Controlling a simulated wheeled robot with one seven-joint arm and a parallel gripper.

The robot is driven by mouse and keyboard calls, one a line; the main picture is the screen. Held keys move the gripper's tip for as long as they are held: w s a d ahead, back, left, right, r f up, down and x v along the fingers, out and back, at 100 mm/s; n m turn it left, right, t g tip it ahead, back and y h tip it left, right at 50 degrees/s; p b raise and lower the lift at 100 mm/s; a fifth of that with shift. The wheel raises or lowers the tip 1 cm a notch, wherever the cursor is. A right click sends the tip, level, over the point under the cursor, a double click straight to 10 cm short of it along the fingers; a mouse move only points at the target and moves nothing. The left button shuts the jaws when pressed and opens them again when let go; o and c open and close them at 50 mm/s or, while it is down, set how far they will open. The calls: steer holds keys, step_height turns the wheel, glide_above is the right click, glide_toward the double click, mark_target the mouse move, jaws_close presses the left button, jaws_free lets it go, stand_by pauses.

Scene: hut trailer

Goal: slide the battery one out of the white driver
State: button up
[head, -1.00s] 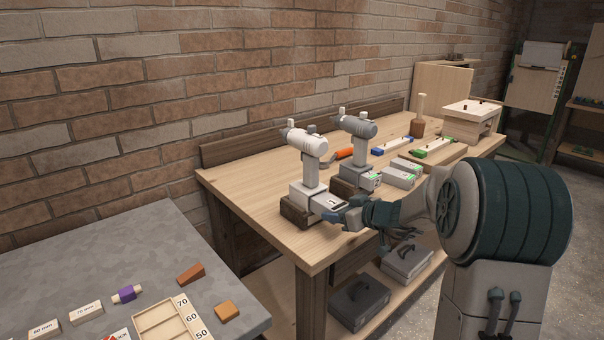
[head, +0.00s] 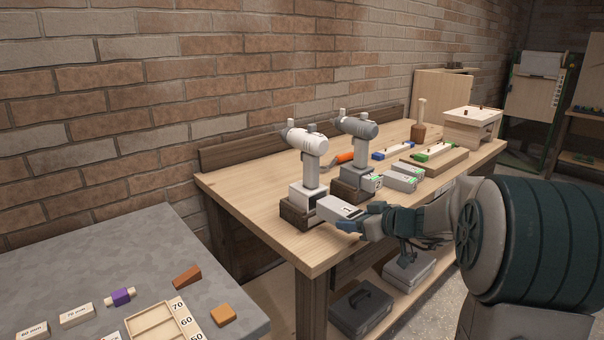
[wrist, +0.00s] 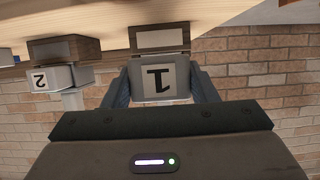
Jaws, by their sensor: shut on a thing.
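The white driver (head: 309,163) stands upright in a dark wooden block (head: 296,215) near the table's front left corner. Battery one (head: 338,207), a light grey block, sticks out of the front of the driver's foot (head: 308,195); a dark hollow shows in the foot beside it. My gripper (head: 362,216) is shut on the battery's outer end. In the wrist view, battery one (wrist: 160,80) sits between my two fingers with its "1" upside down. I cannot tell whether its inner end is still inside the foot.
A grey driver (head: 355,155) with battery two (head: 374,183) stands just behind. An orange-handled tool (head: 344,157) lies behind. The table's front left is bare.

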steer(key=shift+s+d+r, duration=0.1)
stand_by(0.3)
steer(key=shift+s+d+r+b, duration=0.3)
steer(key=shift+s+d+r, duration=0.15)
steer(key=shift+s+r, duration=0.25)
steer(key=shift+s+d+r+b, duration=0.25)
steer(key=shift+s+d+r, duration=0.2)
steer(key=shift+r, duration=0.3)
steer(key=shift+a, duration=0.1)
